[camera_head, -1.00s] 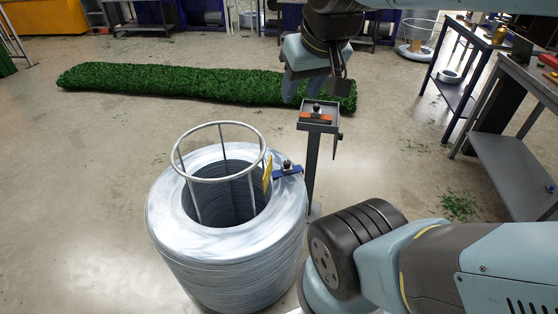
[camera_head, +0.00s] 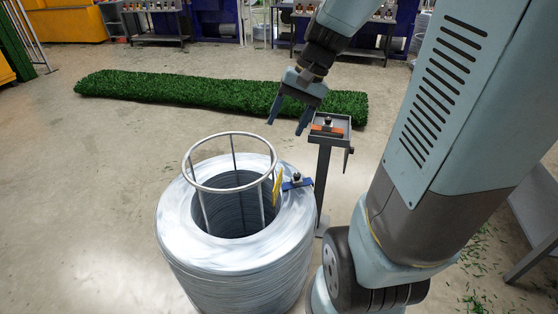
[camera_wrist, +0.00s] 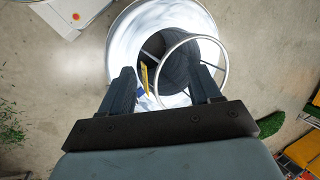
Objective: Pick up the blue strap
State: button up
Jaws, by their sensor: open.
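The blue strap (camera_head: 302,183) lies on the right side of the top of the wire coil (camera_head: 232,272), with a dark knob on it, just right of a yellow tag (camera_head: 277,187). In the wrist view a small bit of the blue strap (camera_wrist: 141,89) shows near the left finger, beside the yellow tag (camera_wrist: 145,77); the rest is hidden. My gripper (camera_head: 287,128) is open and empty, fingers pointing down, above and apart from the coil and strap. In the wrist view my gripper (camera_wrist: 165,72) has its fingers spread, with the coil beyond them.
A metal ring frame (camera_head: 232,187) rises from the coil's centre. A metal stand (camera_head: 323,165) with an orange piece (camera_head: 327,129) stands just behind and right of the strap. A green turf strip (camera_head: 180,88) lies behind. Open floor is at left.

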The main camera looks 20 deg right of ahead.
jog(key=w+d+f+m+t+y, duration=0.1)
jog(key=w+d+f+m+y, duration=0.3)
jog(key=f, duration=0.3)
jog(key=w+d+f+m+t+y, duration=0.1)
jog(key=w+d+f+m+y, duration=0.15)
jog(key=w+f, duration=0.35)
jog(key=w+d+f+m+t+y, duration=0.1)
jog(key=w+d+f+m+y, duration=0.25)
jog(key=f, duration=0.35)
jog(key=m+t+h, duration=0.6)
jog(key=m+t, duration=0.6)
jog(key=m, duration=0.3)
send_near(300, 178)
jog(key=x, duration=0.5)
jog(key=shift+w+a, duration=0.1)
jog(key=shift+a, duration=0.2)
jog(key=shift+x, duration=2.9)
jog(key=shift+d, duration=0.15)
jog(key=shift+c, duration=0.2)
jog(key=shift+r, duration=0.1)
grip_shut()
